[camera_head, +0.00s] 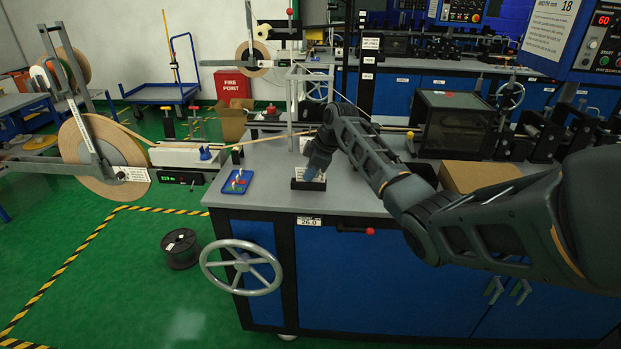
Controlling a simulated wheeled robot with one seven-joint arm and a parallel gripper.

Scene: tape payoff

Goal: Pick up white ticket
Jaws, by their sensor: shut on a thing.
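My gripper (309,176) is at the end of my arm, pointing down over a small black holder (308,186) on the grey bench top (350,198). A white ticket (301,173) shows at the holder, just left of my gripper's fingers and partly covered by them. The gripper is shut on the ticket. The ticket's lower edge is at the holder's top; I cannot tell whether it is still inside. The fingertips are small and dark here.
A blue tray (237,182) with small items lies left of the holder. A dark box machine (455,125) and a cardboard box (480,175) are at right. A large tape reel (100,155) hangs at left.

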